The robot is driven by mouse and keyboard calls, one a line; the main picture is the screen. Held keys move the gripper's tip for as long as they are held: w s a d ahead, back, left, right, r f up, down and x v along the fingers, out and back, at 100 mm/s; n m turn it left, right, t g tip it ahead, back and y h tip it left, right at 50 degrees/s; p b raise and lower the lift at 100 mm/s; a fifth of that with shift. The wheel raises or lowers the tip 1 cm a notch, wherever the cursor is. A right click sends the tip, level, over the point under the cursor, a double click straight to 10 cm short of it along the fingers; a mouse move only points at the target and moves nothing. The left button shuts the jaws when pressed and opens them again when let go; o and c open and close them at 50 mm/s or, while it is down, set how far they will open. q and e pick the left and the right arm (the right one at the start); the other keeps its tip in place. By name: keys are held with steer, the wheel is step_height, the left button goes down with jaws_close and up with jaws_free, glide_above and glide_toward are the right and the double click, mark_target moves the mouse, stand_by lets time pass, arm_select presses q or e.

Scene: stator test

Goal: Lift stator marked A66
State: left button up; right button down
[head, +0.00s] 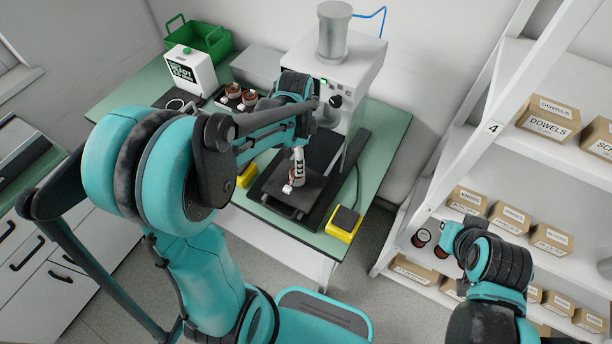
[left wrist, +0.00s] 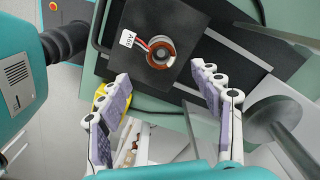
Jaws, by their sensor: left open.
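The stator (left wrist: 158,52), a copper-coloured ring with red and white leads, lies on a dark square plate (left wrist: 185,20) in the left wrist view. Its white tag (left wrist: 127,38) reads A66. My left gripper (left wrist: 160,77) is open and empty, with its fingers apart on either side below the stator in the picture. In the head view my left gripper (head: 298,165) points down over the press's black plate (head: 304,196). The white tag (head: 287,188) shows beside the fingertips, and the stator there is mostly hidden. My right arm is at the lower right; its fingers do not show.
A grey press (head: 360,75) stands behind the plate. Yellow-housed buttons (head: 344,222) flank the plate. Other stators (head: 233,90) sit at the back of the green table (head: 385,145). A white container (head: 190,68) and green crate (head: 212,42) stand back left. Shelves with boxes (head: 548,118) are right.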

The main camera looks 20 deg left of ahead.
mark_target(294, 180)
arm_select(q)
step_height(294, 180, down, 2)
steer(key=shift+a+f+b, duration=0.1)
steer(key=shift+b, duration=0.2)
step_height(294, 180, down, 5)
steer(key=shift+a+b, duration=0.15)
steer(key=shift+b, duration=0.9)
steer(key=shift+r, duration=0.2)
steer(key=c, duration=1.5)
